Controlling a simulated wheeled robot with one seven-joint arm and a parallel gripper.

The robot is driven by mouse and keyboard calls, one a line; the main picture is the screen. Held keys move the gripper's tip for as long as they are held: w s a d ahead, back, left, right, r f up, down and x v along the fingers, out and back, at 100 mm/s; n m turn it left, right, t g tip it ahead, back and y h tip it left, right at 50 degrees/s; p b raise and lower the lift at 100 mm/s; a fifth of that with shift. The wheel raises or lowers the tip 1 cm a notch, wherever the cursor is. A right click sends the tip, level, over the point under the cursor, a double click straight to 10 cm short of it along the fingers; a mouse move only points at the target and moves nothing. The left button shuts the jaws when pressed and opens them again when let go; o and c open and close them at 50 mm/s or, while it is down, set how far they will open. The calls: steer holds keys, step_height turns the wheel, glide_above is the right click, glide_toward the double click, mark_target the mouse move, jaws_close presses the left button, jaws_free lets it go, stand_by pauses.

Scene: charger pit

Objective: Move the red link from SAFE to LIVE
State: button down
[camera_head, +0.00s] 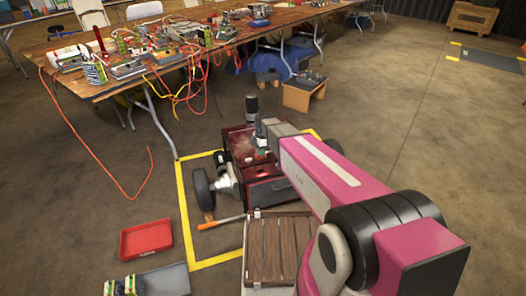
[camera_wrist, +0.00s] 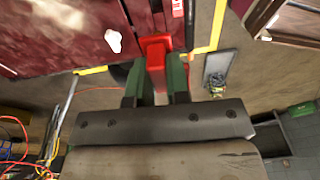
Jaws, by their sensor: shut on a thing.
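My gripper (camera_wrist: 157,82) is shut on the red link (camera_wrist: 154,48), which stands out between its two green fingers in the wrist view. The link's far end lies over or against the dark red body of a wheeled machine. I cannot tell whether it is seated in a socket or free. In the head view my gripper (camera_head: 262,138) is at the top of the red machine (camera_head: 236,146), and the link is mostly hidden there by my arm. I cannot read any SAFE or LIVE marking.
The machine stands within yellow floor tape (camera_head: 184,220). A slatted wooden crate (camera_head: 252,280), a red tray (camera_head: 146,238) and a grey tray (camera_head: 172,283) are nearby. A cluttered workbench (camera_head: 262,33) with trailing cables stands behind.

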steer(key=shift+f, duration=4)
steer(key=shift+f, duration=1.4)
steer(key=c, duration=1)
jaws_free()
steer(key=shift+r, duration=0.1)
steer(key=r, duration=0.7)
steer(key=d+r, duration=0.1)
steer(key=r, duration=0.2)
steer(key=shift+w+d+r, duration=0.1)
steer(key=shift+w+r, duration=0.15)
steer(key=shift+w, duration=0.15)
steer(key=s+d+r+m, duration=0.3)
steer(key=s+d+m, duration=0.3)
steer(key=m, duration=0.1)
steer(key=s+d+r+m, duration=0.3)
steer(key=s+d+m, duration=0.3)
steer(key=s+m, duration=0.1)
steer(key=s+d+r+m+h, duration=0.1)
steer(key=s+d+r+m, duration=0.3)
steer(key=s+d+m, duration=0.2)
steer(key=shift+s+m+t, duration=0.2)
steer(key=shift+m+t, duration=0.2)
steer(key=shift+m, duration=0.4)
